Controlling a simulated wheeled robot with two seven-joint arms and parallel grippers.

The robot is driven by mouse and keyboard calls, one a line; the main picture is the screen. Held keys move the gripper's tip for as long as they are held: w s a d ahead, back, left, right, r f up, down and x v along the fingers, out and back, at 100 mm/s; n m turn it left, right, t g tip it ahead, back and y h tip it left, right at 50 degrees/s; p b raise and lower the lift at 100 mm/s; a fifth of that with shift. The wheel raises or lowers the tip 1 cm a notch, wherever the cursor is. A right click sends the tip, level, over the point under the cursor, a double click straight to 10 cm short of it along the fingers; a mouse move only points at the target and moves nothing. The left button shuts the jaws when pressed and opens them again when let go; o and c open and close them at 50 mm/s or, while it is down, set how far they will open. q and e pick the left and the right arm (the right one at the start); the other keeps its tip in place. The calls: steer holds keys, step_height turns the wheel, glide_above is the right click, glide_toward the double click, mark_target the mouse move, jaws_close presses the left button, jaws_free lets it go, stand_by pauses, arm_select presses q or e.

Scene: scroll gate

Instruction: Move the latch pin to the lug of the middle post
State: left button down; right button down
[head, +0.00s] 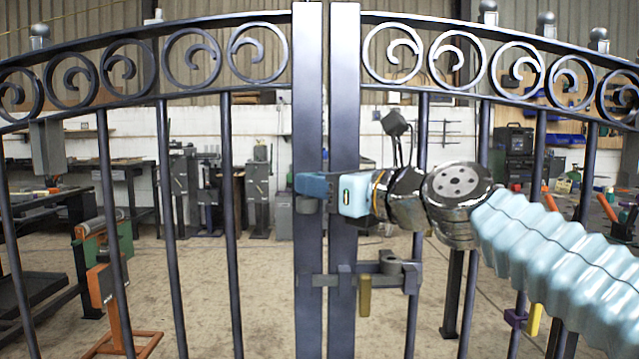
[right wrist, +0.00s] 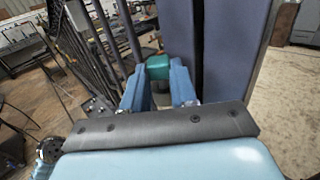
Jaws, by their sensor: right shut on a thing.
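My right gripper (head: 304,185) reaches in from the right to the two dark middle uprights of the gate. The block sits beside the dark posts (right wrist: 222,50); the rest of the pin is hidden. My left gripper is not in view.
Closed gate leaves with dark vertical bars (head: 230,200) and scrollwork (head: 190,58) fill the width. Workshop benches stand behind.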

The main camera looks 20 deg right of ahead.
steer(key=shift+f, duration=0.25)
steer(key=c, duration=0.8)
jaws_free()
steer(key=shift+s, duration=0.1)
steer(key=b+v, duration=0.2)
steer(key=v, duration=1.1)
steer(key=shift+s+d, duration=0.2)
steer(key=shift+s, duration=0.1)
